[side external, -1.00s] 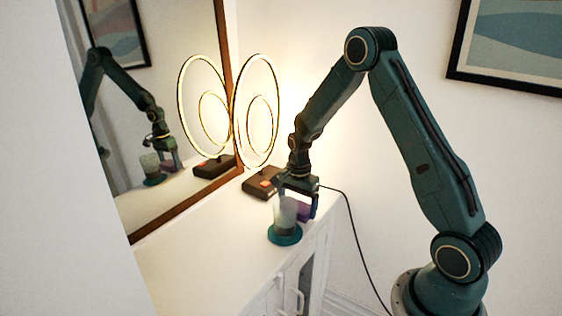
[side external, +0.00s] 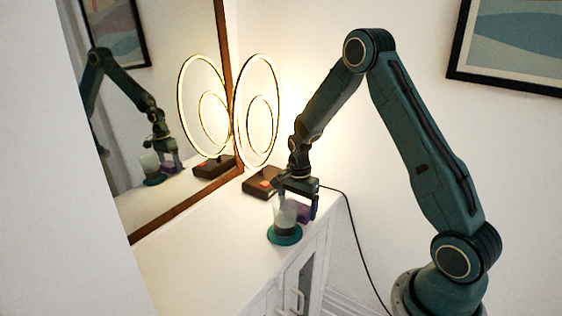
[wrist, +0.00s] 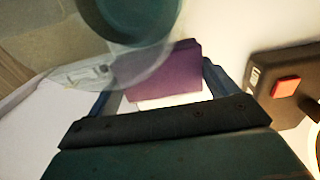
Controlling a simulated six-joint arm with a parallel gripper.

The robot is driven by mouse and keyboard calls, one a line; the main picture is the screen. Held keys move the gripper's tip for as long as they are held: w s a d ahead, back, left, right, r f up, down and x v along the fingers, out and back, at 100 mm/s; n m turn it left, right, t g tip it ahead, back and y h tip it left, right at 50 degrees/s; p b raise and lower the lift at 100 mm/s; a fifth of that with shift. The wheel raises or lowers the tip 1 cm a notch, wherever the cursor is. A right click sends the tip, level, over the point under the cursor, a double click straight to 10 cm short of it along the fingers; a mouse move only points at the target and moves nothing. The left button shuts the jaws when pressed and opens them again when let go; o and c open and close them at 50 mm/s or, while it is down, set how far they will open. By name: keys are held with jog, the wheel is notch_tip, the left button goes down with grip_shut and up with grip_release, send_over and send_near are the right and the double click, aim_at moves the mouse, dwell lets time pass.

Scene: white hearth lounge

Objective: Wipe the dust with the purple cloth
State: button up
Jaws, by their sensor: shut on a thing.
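The purple cloth (side external: 304,214) is at my gripper (side external: 297,208), low over the white cabinet top, partly hidden behind a cup in the side view. In the wrist view the cloth (wrist: 168,76) lies between the two blue fingers of my gripper (wrist: 160,84), which is shut on it. I cannot tell whether the cloth touches the surface. No dust can be made out clearly in either view.
A translucent cup (side external: 285,214) on a teal round base (side external: 285,235) stands right beside my gripper. A ring lamp with a dark base (side external: 262,183) and a mirror (side external: 180,120) are behind. The cabinet top (side external: 205,260) is clear at front left.

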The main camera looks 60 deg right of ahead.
jog(key=shift+f, duration=0.2)
jog(key=shift+d, duration=2)
jog(key=shift+d, duration=0.15)
jog(key=shift+d+f, duration=0.1)
jog(key=shift+d, duration=1.75)
jog(key=shift+f, duration=0.15)
jog(key=shift+a, duration=0.15)
jog(key=shift+a+f, duration=0.15)
jog(key=shift+a, duration=1.7)
